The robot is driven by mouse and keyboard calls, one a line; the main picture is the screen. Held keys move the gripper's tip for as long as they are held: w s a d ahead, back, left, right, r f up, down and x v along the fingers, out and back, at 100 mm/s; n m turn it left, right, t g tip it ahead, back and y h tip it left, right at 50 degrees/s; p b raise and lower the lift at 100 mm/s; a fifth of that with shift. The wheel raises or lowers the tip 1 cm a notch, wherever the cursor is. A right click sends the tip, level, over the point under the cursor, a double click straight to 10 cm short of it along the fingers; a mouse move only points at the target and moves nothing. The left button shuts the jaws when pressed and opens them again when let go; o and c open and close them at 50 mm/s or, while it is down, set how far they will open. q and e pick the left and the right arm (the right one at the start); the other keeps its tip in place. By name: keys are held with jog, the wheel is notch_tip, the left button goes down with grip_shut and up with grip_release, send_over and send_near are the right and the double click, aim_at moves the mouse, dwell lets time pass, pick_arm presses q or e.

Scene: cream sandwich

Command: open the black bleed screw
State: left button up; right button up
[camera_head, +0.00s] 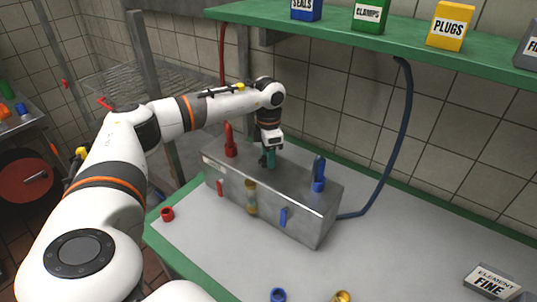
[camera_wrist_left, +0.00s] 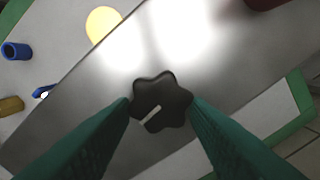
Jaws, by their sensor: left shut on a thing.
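The black bleed screw (camera_wrist_left: 162,100) is a star-shaped knob with a white pointer mark on top of the grey metal housing (camera_head: 312,222). The mark points to the lower left in the left wrist view. My left gripper (camera_head: 270,160) reaches down onto the housing top between the red lever (camera_head: 230,142) and the blue lever (camera_head: 319,175). Its green fingers (camera_wrist_left: 161,104) are shut on the knob, one tip at each side. In the head view the knob is hidden by the gripper. My right gripper is in neither view.
A red ring (camera_head: 167,214), a blue ring (camera_head: 278,295) and a yellow ring (camera_head: 343,296) lie on the grey bench top. A blue hose (camera_head: 406,110) rises from the housing to the green shelf (camera_head: 350,36). An "ELEMENT FINE" box (camera_head: 493,283) sits at right.

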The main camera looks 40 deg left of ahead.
aim_at(266, 158)
pick_arm(q)
jog(key=n, duration=0.4)
jog(key=shift+w+a, duration=0.1)
jog(key=shift+a, duration=0.05)
jog(key=n, duration=0.4)
jog(key=shift+r, duration=0.1)
jog(key=n, duration=0.4)
jog(key=shift+a, duration=0.2)
jog(key=shift+n, duration=2.2)
jog(key=shift+a+r, duration=0.1)
jog(key=o, duration=1)
jog(key=shift+c, duration=0.2)
notch_tip(266, 158, up, 12)
jog(key=b, duration=0.3)
